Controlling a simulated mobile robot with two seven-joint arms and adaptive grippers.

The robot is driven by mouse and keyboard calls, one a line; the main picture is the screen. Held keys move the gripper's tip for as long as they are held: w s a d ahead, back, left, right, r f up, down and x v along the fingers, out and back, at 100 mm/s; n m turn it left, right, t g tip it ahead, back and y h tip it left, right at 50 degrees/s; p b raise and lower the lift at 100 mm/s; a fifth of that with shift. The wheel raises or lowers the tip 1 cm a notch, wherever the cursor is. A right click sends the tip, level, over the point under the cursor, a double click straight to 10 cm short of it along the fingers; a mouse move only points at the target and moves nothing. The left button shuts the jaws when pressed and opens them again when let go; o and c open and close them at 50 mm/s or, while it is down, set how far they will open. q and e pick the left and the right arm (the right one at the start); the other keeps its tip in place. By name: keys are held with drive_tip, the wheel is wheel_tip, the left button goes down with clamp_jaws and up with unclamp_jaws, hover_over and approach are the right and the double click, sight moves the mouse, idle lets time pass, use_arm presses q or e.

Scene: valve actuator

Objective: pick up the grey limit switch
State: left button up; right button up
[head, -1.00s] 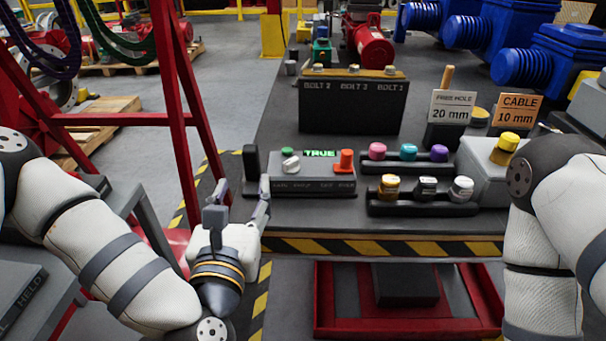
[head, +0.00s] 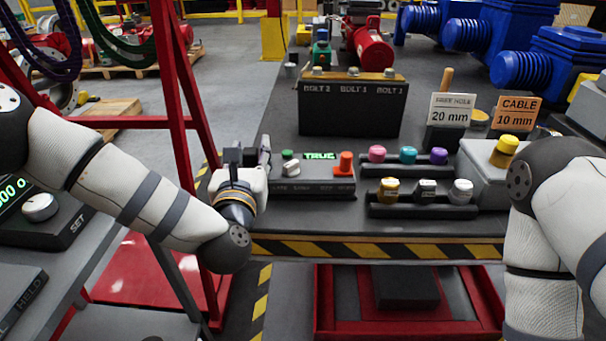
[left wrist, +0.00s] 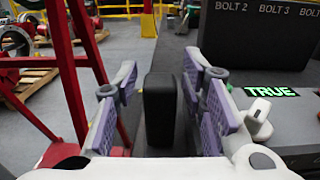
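The limit switch appears to be the upright dark grey block with rounded edges (left wrist: 160,112), seen in the left wrist view at the left edge of the workbench. My left gripper (left wrist: 160,78) is open, with one purple-grey finger on each side of the block and a visible gap on both sides. In the head view my left gripper (head: 250,153) is over the bench's left edge and hides most of the block. My right gripper is out of view; only my right arm shows.
Right of my left gripper is a grey control box (head: 313,188) with a green TRUE display (head: 320,156) and an orange-red knob (head: 345,162). Behind stands the dark bolt box (head: 352,108). A red frame (head: 172,110) rises on the left.

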use_arm(q)
clamp_jaws()
